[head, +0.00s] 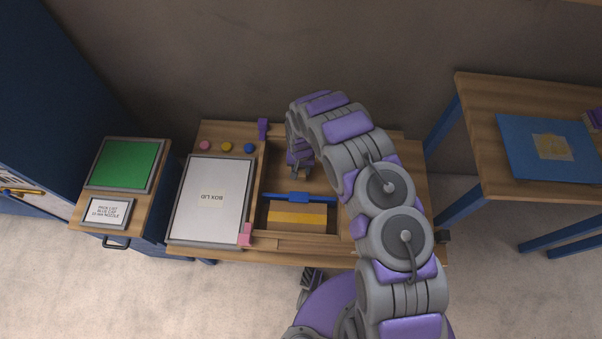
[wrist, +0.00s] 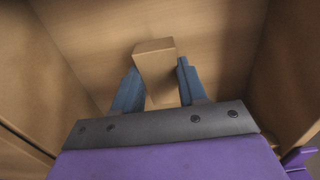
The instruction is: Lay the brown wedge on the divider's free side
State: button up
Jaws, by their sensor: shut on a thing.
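A brown wedge (wrist: 154,58) sits between the two blue fingers of my gripper (wrist: 158,66) in the wrist view, gripped and pointing out past the fingertips. Wooden walls and a wooden floor surround it; I cannot tell whether it touches the floor. In the head view my gripper (head: 300,168) is down inside the open wooden box (head: 258,190), on the far side of the blue divider (head: 291,198). The wedge is hard to make out there. A yellow-and-tan block (head: 297,214) lies on the near side of the divider.
A white panel marked "BOX LID" (head: 211,198) lies left of the box. Pink, yellow and blue round pieces (head: 227,147) sit behind it. A purple clip (head: 263,128) and a pink clip (head: 245,234) stand at the box's left side. Another table with a blue mat (head: 520,165) is at right.

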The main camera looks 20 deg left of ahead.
aim_at(301, 170)
notch_tip(301, 170, down, 3)
jog(key=shift+f+b, duration=0.2)
jog(key=shift+b, duration=0.25)
jog(key=shift+r, duration=0.1)
jog(key=o, duration=1)
jog(key=shift+o, duration=0.2)
notch_tip(301, 170, up, 12)
jog(key=p, duration=0.3)
